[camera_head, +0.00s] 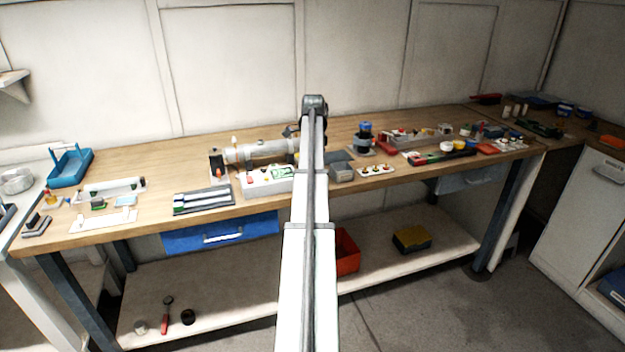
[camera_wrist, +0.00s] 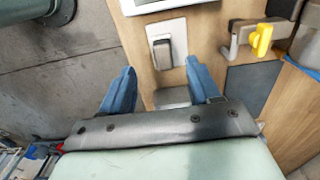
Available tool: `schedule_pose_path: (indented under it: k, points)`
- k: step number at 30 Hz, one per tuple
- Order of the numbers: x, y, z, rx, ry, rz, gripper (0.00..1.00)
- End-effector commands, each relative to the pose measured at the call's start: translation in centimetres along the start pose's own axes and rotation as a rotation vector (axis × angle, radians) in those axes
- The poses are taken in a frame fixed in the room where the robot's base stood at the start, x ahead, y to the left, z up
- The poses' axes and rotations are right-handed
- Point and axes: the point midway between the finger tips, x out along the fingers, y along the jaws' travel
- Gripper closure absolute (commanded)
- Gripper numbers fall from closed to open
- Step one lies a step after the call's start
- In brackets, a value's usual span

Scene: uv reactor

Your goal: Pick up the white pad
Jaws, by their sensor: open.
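My gripper (camera_wrist: 160,82) shows in the wrist view with two blue fingers spread apart and nothing held between them. Beyond the fingertips a flat white plate (camera_wrist: 180,28) lies on the wood surface with a grey block on it. I cannot tell whether this plate is the white pad. In the head view a flat white piece (camera_head: 104,220) lies near the left front edge of the bench and could be the pad. My arm crosses the middle of the head view, and the gripper itself cannot be made out there.
The wooden bench (camera_head: 160,225) carries a grey cylinder (camera_head: 262,150), a striped tray (camera_head: 204,200) and several small parts. A blue caddy (camera_head: 70,166) stands at the left. In the wrist view, a yellow knob (camera_wrist: 262,40) is right of the fingers. A red bin (camera_head: 346,252) is below.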

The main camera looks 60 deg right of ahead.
Motion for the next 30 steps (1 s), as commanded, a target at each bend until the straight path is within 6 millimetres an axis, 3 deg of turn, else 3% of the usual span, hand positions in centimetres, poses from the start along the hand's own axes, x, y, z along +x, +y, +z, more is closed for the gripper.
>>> schedule_pose_path:
  k: [5,15,22,30]
  points:
    - [1.0,-0.2,0.0,0.0,0.0,0.0,0.38]
    - [5.0,-0.4,0.1,0.001,0.0,-0.001,0.38]
    - [5.2,-0.5,0.0,0.001,0.0,-0.002,0.38]
    - [5.1,-0.4,0.0,0.001,0.0,-0.002,0.63]
